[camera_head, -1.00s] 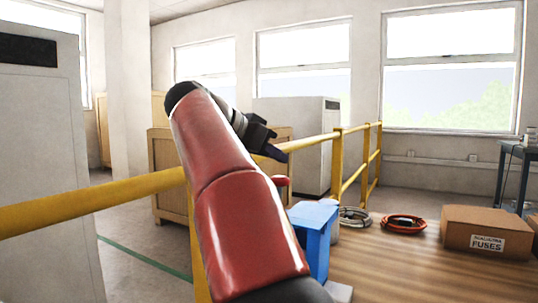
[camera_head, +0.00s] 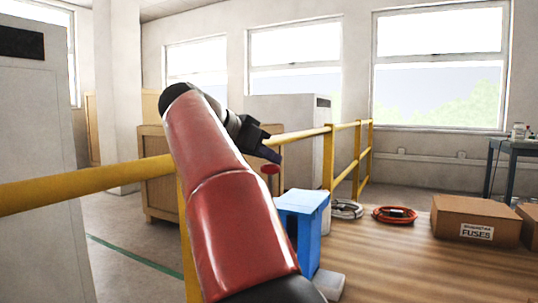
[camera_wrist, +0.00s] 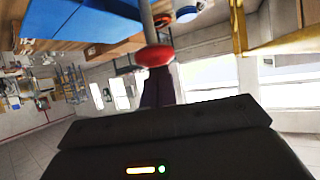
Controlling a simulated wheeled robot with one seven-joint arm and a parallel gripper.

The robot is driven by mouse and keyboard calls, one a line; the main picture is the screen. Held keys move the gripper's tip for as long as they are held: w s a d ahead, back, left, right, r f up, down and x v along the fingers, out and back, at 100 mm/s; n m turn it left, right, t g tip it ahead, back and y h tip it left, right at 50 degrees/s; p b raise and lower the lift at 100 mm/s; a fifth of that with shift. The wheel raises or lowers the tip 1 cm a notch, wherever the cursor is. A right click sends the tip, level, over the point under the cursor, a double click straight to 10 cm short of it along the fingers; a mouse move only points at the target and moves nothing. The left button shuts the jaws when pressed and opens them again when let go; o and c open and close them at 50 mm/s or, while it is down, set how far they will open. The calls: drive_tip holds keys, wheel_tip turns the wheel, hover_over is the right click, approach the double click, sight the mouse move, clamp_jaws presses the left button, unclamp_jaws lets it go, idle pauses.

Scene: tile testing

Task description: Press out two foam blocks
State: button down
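My gripper (camera_head: 272,154) is at the end of my raised red arm, in the middle of the head view. Its dark fingers point down to the right and look closed together. A red round knob (camera_head: 270,169) is just below the fingertips. In the wrist view the knob (camera_wrist: 154,56) sits on a grey rod and overlaps the ends of the purple fingers (camera_wrist: 158,88); I cannot tell whether they touch. A blue box-shaped unit (camera_head: 303,203) stands below right of the gripper, partly behind my arm. No foam block can be made out.
A yellow railing (camera_head: 92,184) runs behind my arm. On the wooden surface (camera_head: 385,265) are a grey cable coil (camera_head: 346,209), an orange coil (camera_head: 395,215) and a FUSES carton (camera_head: 475,220). A wooden crate (camera_head: 155,190) stands beyond the railing.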

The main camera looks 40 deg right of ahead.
sight(269, 182)
drive_tip(key=shift+f+b, duration=2.35)
drive_tip(key=shift+f, duration=0.55)
wheel_tip(269, 182, up, 10)
drive_tip(key=p, duration=0.9)
drive_tip(key=shift+f, duration=0.25)
